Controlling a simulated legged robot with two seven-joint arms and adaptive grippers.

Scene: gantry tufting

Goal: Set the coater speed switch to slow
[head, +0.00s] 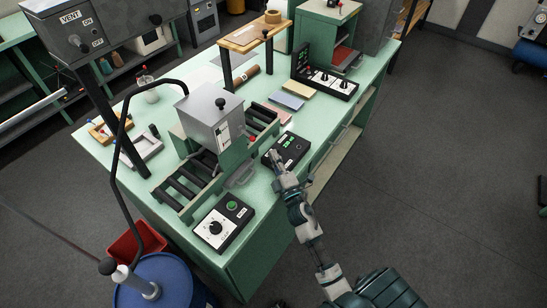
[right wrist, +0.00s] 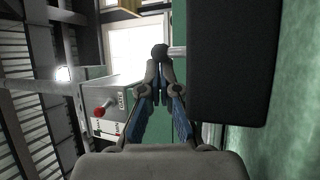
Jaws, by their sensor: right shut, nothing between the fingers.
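A black control box (head: 287,150) with a small green display sits near the front edge of the green bench. My right gripper (head: 278,160) is at its near left side, shut and empty. In the right wrist view the box (right wrist: 235,60) fills the upper right. A short metal lever (right wrist: 177,51) with a dark ball end sticks out of it to the left. My right fingertips (right wrist: 160,60) are together at the ball end; whether they touch it I cannot tell. The switch's marked positions are hidden. My left gripper is not in view.
A roller machine with a grey hood (head: 211,117) stands left of the box. Another control box (head: 223,222) with a dial and green button lies at the bench's front left. A black panel with dials (head: 325,82) stands behind. A blue drum (head: 160,280) stands at lower left.

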